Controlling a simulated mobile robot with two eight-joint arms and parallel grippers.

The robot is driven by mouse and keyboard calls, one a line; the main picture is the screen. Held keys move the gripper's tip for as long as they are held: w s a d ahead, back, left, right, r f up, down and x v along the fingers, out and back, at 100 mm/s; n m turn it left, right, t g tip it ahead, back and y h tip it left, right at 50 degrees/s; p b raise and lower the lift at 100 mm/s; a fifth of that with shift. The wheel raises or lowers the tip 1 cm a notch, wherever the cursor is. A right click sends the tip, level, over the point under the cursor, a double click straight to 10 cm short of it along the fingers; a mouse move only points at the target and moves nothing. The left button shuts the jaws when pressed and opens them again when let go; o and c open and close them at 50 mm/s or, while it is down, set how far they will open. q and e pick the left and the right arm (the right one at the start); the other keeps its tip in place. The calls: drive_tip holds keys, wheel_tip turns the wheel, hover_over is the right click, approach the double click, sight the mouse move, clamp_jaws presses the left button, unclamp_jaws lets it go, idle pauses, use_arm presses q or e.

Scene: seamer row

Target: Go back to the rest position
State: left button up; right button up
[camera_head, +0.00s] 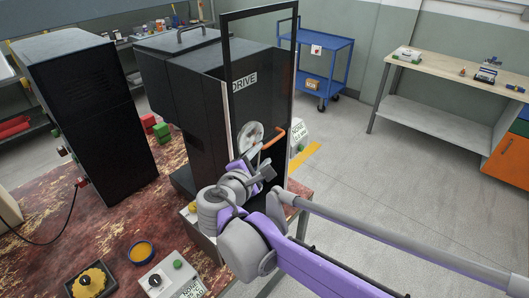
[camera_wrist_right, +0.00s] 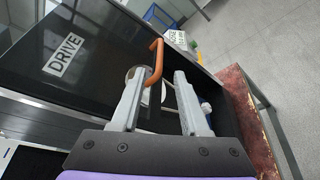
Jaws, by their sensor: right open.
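My right gripper (camera_head: 262,172) is open in front of the black machine marked DRIVE (camera_head: 185,95), at the right end of the red worn bench. An orange bent handle (camera_head: 272,139) stands out from the machine beside a pale round disc (camera_head: 250,137). In the right wrist view the open fingers (camera_wrist_right: 160,80) point at the machine, and the orange handle (camera_wrist_right: 157,55) shows in the gap between them. I cannot tell whether the handle lies between the fingers or beyond them. No held object is visible. My left gripper is out of view.
A black-edged upright panel (camera_head: 226,60) stands close to my right gripper. The bench (camera_head: 110,215) holds a tall black cabinet (camera_head: 90,100), a box with a knob (camera_head: 165,280) and an orange-filled dish (camera_head: 141,251). A blue cart (camera_head: 320,50) and pale table (camera_head: 450,70) stand beyond open floor.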

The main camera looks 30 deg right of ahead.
idle(0.4)
drive_tip(key=s+d+f+m+g+y, duration=0.1)
drive_tip(key=s+f+m+g+y, duration=0.4)
drive_tip(key=s+f, duration=0.55)
drive_tip(key=s+a+f+m+y, duration=0.6)
drive_tip(key=s+a+f+m, duration=0.2)
drive_tip(key=s+f+m, duration=0.1)
drive_tip(key=shift+s+f+m+y, duration=0.2)
drive_tip(key=shift+f+m+y, duration=0.1)
drive_tip(key=shift+f+m, duration=0.25)
drive_tip(key=shift+a, duration=0.15)
